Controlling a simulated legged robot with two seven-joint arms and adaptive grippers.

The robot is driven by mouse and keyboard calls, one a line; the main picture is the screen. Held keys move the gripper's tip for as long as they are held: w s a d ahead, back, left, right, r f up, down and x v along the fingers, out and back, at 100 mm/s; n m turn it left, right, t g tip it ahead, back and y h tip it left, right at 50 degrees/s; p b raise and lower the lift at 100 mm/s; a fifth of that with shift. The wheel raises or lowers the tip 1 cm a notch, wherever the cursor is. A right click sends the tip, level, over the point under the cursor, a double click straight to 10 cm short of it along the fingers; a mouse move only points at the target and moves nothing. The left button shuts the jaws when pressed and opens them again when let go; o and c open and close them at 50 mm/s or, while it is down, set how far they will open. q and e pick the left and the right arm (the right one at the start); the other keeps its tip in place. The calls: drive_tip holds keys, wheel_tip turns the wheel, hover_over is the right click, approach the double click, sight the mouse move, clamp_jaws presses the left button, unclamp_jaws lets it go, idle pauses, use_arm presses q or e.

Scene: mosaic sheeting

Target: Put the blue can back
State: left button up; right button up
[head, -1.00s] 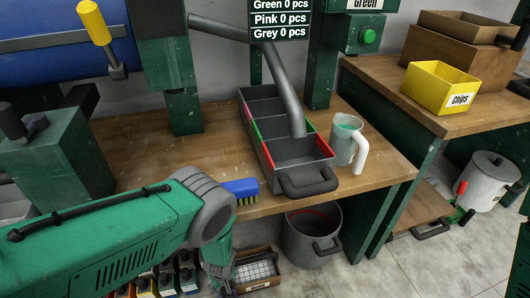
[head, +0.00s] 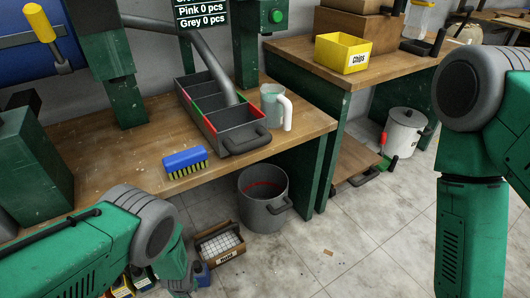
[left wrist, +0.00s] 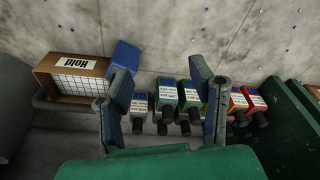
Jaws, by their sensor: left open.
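A blue can-like block (left wrist: 125,55) stands on the floor beside the right end of the "Hold" box (left wrist: 75,80) in the left wrist view, partly hidden by a finger. It also shows as a small blue shape in the head view (head: 203,274). My left gripper (left wrist: 167,98) is open and empty, its fingers pointing toward a row of labelled cans. The row has a grey can (left wrist: 140,103), green cans (left wrist: 168,93) and orange-red cans (left wrist: 238,100); something blue is partly hidden behind the right finger. My right arm is at the right of the head view, its gripper out of frame.
The workbench (head: 110,165) carries a blue brush (head: 185,161), a divided bin (head: 225,120) and a mug (head: 273,105). A grey pot (head: 262,195) stands below its front edge. A yellow "Chips" box (head: 342,52) is on the side bench.

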use_arm(q)
drive_tip(key=s+a+r+m+p, duration=0.2)
drive_tip(key=s+a+r, duration=0.2)
drive_tip(key=a+r, duration=0.2)
drive_tip(key=s+r+m+p, duration=0.2)
drive_tip(key=s+r, duration=0.4)
drive_tip(key=r, duration=0.4)
drive_tip(key=s+r+m+p, duration=0.3)
drive_tip(key=s+r+m, duration=0.2)
drive_tip(key=r, duration=0.5)
drive_tip(key=shift+s+d, duration=0.3)
drive_tip(key=shift+s, duration=0.85)
drive_tip(key=s+r, duration=0.1)
drive_tip(key=r, duration=0.1)
drive_tip(key=s+d+r+m+h+p, duration=0.1)
drive_tip(key=r, duration=0.1)
drive_tip(key=s+d+r+m, duration=0.1)
drive_tip(key=s+r, duration=0.1)
drive_tip(key=shift+s+r+p, duration=0.1)
drive_tip(key=shift+r+p, duration=0.2)
drive_tip(key=c, duration=0.5)
drive_tip(key=shift+s+d+r, duration=0.1)
drive_tip(key=shift+s+r, duration=0.05)
drive_tip(key=shift+r, duration=0.05)
clamp_jaws()
drive_tip(key=shift+d, duration=0.1)
use_arm(e)
wheel_tip(320, 180, up, 9)
drive_tip(key=shift+s+a+f, duration=0.15)
drive_tip(key=shift+s+f, duration=0.05)
